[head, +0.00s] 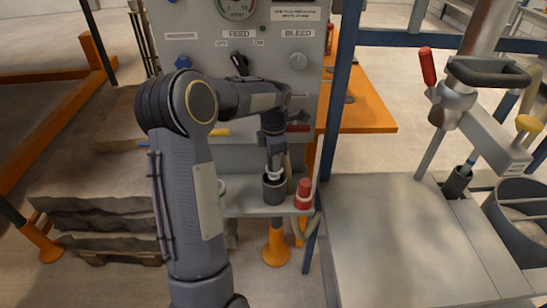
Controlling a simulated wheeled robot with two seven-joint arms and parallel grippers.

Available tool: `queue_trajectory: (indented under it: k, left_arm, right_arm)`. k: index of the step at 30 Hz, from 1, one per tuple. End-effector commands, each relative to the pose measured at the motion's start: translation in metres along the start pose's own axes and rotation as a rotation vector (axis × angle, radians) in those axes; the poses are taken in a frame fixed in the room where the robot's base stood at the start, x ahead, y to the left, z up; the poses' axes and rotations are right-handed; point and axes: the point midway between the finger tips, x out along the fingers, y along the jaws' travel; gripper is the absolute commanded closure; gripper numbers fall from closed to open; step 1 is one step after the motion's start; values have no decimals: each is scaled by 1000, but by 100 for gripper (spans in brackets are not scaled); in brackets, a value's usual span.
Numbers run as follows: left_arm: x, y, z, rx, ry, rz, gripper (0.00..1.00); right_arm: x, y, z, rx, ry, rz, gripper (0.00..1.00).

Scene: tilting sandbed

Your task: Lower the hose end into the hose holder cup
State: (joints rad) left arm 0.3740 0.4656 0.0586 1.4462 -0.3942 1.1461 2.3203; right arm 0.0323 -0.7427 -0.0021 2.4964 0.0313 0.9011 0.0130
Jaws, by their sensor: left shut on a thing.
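My left gripper (274,166) points down in front of the panel, shut on the hose end (273,176). Only a small pale part of the hose end shows below the fingers. The hose holder cup (273,191) is a dark grey cylinder on a narrow grey shelf. The hose end is at the cup's mouth, roughly in line with it. The gripper and the cup rim hide how deep the hose end sits. My right gripper is not in view.
A red fitting (304,194) stands on the shelf (240,208) just right of the cup. The grey panel (262,75) with gauge and knobs rises behind. A blue post (338,100) and a grey table (400,240) are at the right. A second dark cup (457,184) stands farther right.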

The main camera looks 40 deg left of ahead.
Motion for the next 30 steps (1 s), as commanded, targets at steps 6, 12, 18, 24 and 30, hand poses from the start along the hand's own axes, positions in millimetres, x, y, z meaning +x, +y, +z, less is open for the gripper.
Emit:
queue_trajectory:
  k: [6,12,18,24,30]
  left_arm:
    - [-1,0,0,-1,-1,1,49]
    - [0,0,0,-1,0,1,39]
    - [-3,0,0,-1,0,1,39]
    - [-32,1,0,-1,-3,6,39]
    - [-65,1,0,-1,-2,4,39]
  right_arm:
    - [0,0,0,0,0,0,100]
    - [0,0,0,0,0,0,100]
    - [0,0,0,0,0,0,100]
    - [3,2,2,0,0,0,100]
    - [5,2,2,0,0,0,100]
